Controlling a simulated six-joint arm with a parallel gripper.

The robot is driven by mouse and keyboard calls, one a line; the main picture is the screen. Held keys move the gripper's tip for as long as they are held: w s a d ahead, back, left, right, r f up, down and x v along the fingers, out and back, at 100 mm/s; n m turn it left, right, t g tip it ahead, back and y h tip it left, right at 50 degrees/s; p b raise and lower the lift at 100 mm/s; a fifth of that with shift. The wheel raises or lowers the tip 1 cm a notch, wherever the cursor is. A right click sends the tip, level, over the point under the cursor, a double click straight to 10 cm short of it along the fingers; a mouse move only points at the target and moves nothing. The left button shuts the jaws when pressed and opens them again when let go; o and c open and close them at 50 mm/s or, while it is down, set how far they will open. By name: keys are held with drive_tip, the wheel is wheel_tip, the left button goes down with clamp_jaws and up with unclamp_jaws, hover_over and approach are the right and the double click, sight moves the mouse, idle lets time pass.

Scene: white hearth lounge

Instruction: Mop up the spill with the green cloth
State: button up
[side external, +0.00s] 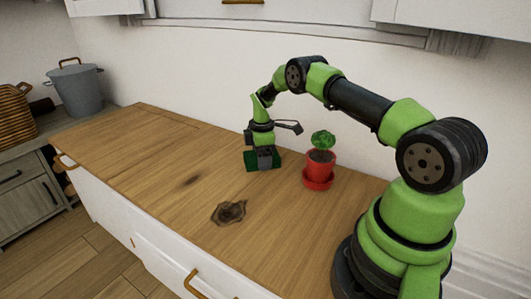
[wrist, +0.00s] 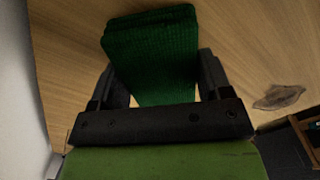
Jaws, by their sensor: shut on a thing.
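The green cloth (side external: 249,160) is in my gripper (side external: 263,160), low over the wooden top beside the potted plant. In the wrist view the folded cloth (wrist: 152,55) sits between the two dark fingers of my gripper (wrist: 163,88), which is shut on it. I cannot tell whether the cloth touches the wood. The spill (side external: 229,212) is a dark brown irregular patch nearer the front edge, apart from the cloth. It also shows at the right of the wrist view (wrist: 279,97).
A red pot with a green plant (side external: 320,168) stands just right of my gripper. A grey lidded pot (side external: 76,88) and a wicker basket (side external: 14,115) stand at the far left. The wood between cloth and spill is clear.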

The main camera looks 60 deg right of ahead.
sight(254, 160)
drive_tip(key=shift+a, duration=1.95)
drive_tip(key=shift+d, duration=3.65)
drive_tip(key=shift+a+r, duration=0.1)
drive_tip(key=shift+r, duration=4)
